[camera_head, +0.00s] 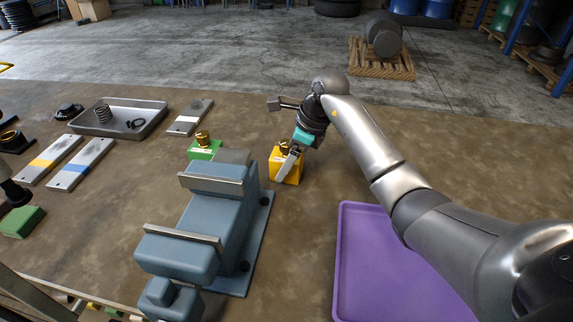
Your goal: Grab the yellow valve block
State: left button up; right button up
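The yellow valve block (293,172) stands on the brown bench near the middle, with a brass fitting on its top. My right gripper (288,160) reaches down to it from above and behind. One pale grey finger slants across the block's upper front. The other finger is not clearly visible, so I cannot tell how far the fingers are apart or whether they grip the block. The block appears to rest on the bench. My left gripper cannot be made out.
A blue-grey vise (200,235) stands close left of the block, with a green block (203,151) behind it. A purple tray (365,285) lies at front right, under my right arm. A metal tray (145,117) and flat plates lie at left. The bench behind the yellow block is clear.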

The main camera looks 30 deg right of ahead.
jog(key=c, duration=1.2)
jog(key=shift+w+r, duration=0.1)
jog(key=shift+r, duration=0.05)
